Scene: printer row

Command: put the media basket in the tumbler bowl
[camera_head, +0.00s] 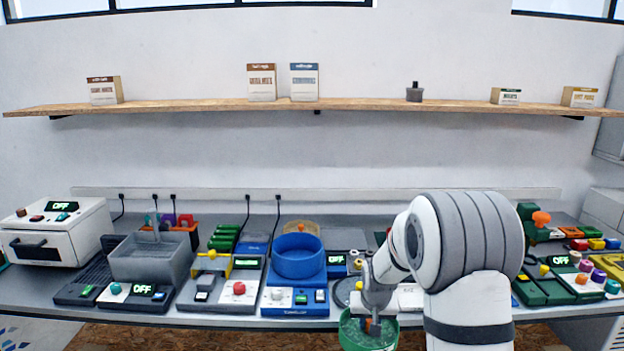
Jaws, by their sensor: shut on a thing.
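The media basket appears to be the green round container (352,341) at the bottom of the view, in front of the bench edge. My gripper (370,322) reaches down to it and is shut on it; the fingertips are partly hidden. A small orange part shows between the fingers. The tumbler bowl appears to be the blue round bowl (298,264) on a blue and white machine, to the left of and behind my gripper. Its opening faces up, and the basket is apart from it.
A grey sink-like basin (150,262) and a white oven-like box (55,235) stand at the left. A red-button device (239,290) sits beside the blue machine. Green units with coloured knobs (545,285) are at the right. A wooden shelf (200,105) with boxes runs above.

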